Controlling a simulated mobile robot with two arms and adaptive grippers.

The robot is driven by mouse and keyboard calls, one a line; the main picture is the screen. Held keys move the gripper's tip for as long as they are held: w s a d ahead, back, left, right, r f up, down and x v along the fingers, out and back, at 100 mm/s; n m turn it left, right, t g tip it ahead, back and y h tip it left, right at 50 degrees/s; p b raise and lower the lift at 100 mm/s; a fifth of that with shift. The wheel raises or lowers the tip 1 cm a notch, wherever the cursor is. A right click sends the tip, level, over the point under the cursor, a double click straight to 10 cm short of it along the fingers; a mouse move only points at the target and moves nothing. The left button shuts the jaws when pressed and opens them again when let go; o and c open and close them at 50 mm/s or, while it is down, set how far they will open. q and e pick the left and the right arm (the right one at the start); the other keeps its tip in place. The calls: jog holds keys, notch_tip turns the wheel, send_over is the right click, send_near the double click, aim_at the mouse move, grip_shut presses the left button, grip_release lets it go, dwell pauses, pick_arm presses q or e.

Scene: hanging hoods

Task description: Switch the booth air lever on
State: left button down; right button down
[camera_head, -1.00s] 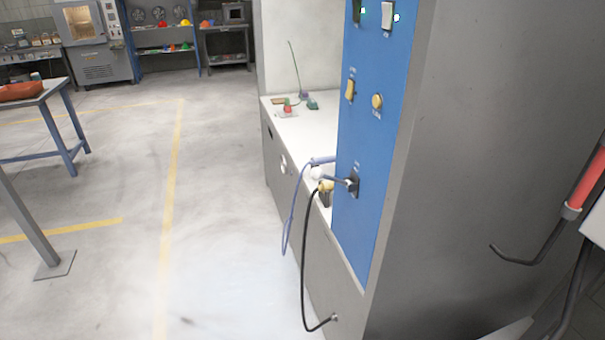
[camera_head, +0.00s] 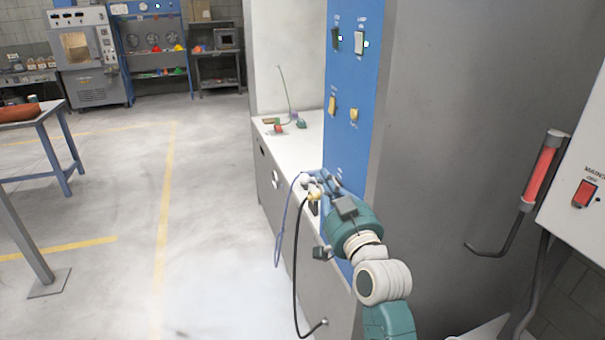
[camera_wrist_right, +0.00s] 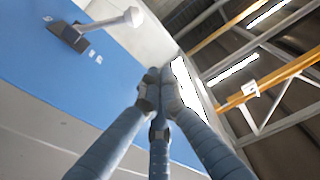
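The lever has a dark base plate (camera_wrist_right: 70,37) on the blue panel and a grey arm ending in a white ball knob (camera_wrist_right: 133,17), which sticks out from the panel. In the head view the white knob (camera_head: 305,178) shows just left of my gripper, which hides the base. My right gripper (camera_head: 327,181) is beside the panel at lever height. In the right wrist view its fingers (camera_wrist_right: 159,88) are drawn together with nothing between them, apart from the knob. The panel lettering is too small to read. My left gripper is out of view.
A blue hose (camera_head: 281,232) and a black cable (camera_head: 296,275) hang nearby. A mains box (camera_head: 575,225) stands right. The floor at left is mostly clear.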

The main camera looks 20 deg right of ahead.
jog(key=shift+w, duration=0.15)
jog(key=r+p, duration=0.2)
jog(key=p, duration=0.1)
send_over(309, 177)
jog(key=shift+f, duration=0.2)
jog(key=f, duration=0.1)
jog(key=s+f, duration=0.1)
jog(key=f, duration=0.1)
jog(key=f+p, duration=0.1)
jog(key=shift+s+a+f, duration=0.15)
jog(key=shift+a, duration=0.2)
jog(key=shift+a+f+n, duration=0.3)
jog(key=shift+n, duration=0.2)
